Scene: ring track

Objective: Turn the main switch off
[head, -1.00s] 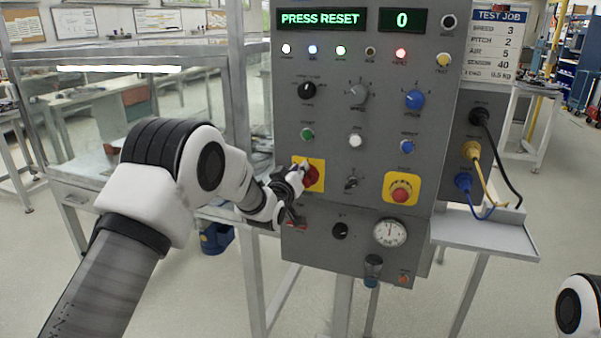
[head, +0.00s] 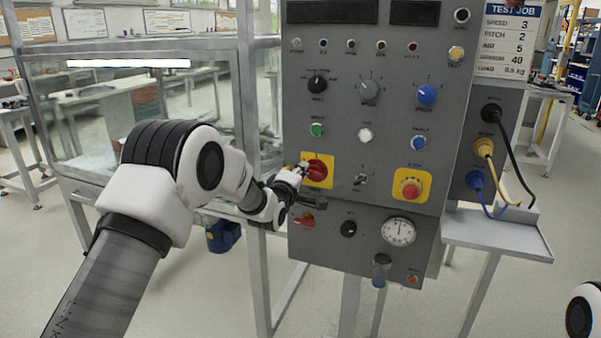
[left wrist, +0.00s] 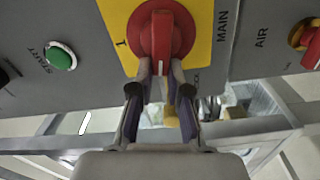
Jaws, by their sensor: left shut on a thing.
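The main switch (head: 318,170) is a red rotary knob on a yellow plate at the left of the grey control panel. In the left wrist view, the red knob (left wrist: 165,30) sits on the yellow plate (left wrist: 199,22) beside the word MAIN. My left gripper (left wrist: 161,72) is shut on the knob's handle, with a finger on each side of it. In the head view, my left gripper (head: 300,172) reaches the switch from the left and hides part of the plate. My right gripper is out of view.
The panel's two displays (head: 332,12) are dark, and the lamp row (head: 351,45) is unlit. A red emergency button (head: 411,188) on yellow is to the right. A green start button (left wrist: 60,57) and a red air knob (left wrist: 309,40) flank the switch in the wrist view.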

